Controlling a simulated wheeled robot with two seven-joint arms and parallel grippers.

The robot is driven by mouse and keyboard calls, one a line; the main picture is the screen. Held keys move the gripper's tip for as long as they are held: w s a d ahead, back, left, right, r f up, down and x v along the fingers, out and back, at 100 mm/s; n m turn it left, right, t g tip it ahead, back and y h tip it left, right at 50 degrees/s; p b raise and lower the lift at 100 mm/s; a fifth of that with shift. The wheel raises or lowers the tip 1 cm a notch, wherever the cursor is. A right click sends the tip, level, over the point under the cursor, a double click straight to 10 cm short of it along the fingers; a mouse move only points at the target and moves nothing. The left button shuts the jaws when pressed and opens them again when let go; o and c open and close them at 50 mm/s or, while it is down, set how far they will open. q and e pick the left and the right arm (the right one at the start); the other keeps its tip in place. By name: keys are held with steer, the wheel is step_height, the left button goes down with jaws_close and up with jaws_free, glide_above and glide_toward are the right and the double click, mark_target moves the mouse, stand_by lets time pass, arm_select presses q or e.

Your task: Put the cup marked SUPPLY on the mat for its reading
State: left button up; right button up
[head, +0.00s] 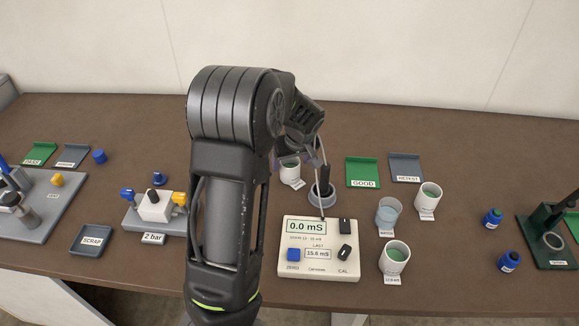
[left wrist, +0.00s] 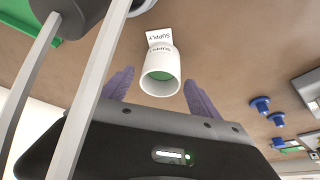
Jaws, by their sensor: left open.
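The white cup marked SUPPLY (left wrist: 160,72), with green liquid inside, stands on the brown table in the left wrist view, its label card beside it. In the head view a white cup (head: 290,177) shows partly below my left gripper (head: 291,160), behind the meter. My left gripper's purple fingers (left wrist: 157,86) are open, one on each side of the SUPPLY cup in the wrist view, with visible gaps. I cannot make out a mat for certain. The meter (head: 290,272) reads 0.0 mS, and its probe (head: 323,178) stands in a grey holder. My right gripper is out of view.
The GOOD tray (head: 363,170) and a grey tray (head: 406,166) lie behind. Blue-capped items (head: 492,219) and a green stand (head: 549,255) are at right. My left arm hides the table centre-left.

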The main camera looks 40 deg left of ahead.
arm_select(q)
steer(key=v, duration=0.7)
steer(key=shift+r, duration=0.2)
steer(key=shift+o, duration=0.3)
